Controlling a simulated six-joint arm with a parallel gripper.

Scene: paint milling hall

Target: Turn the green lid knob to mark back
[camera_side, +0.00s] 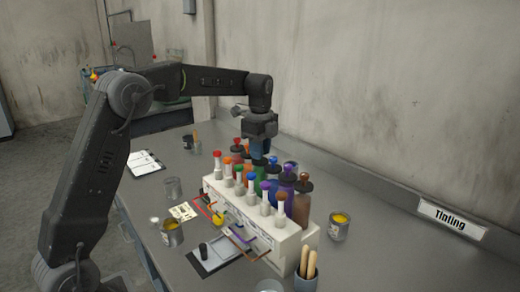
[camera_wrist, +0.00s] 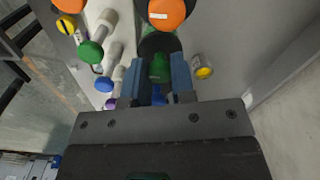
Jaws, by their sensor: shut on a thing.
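The green lid knob (camera_wrist: 160,68) sits between the two blue fingers of my gripper (camera_wrist: 161,80) in the wrist view. The fingers are shut on its sides. A dark round lid shows around the knob. In the side view my gripper (camera_side: 260,158) reaches straight down into the back row of coloured bottles, and its fingertips and the green knob are mostly hidden there. I cannot make out any marks around the knob, nor which way it points.
An orange knob (camera_wrist: 166,12) and a blue knob (camera_wrist: 158,97) are close on either side. A white rack (camera_side: 288,243) with several colour-topped pegs stands in front. A paint can (camera_side: 339,227) stands at right. A cup with wooden handles (camera_side: 306,281) is nearer.

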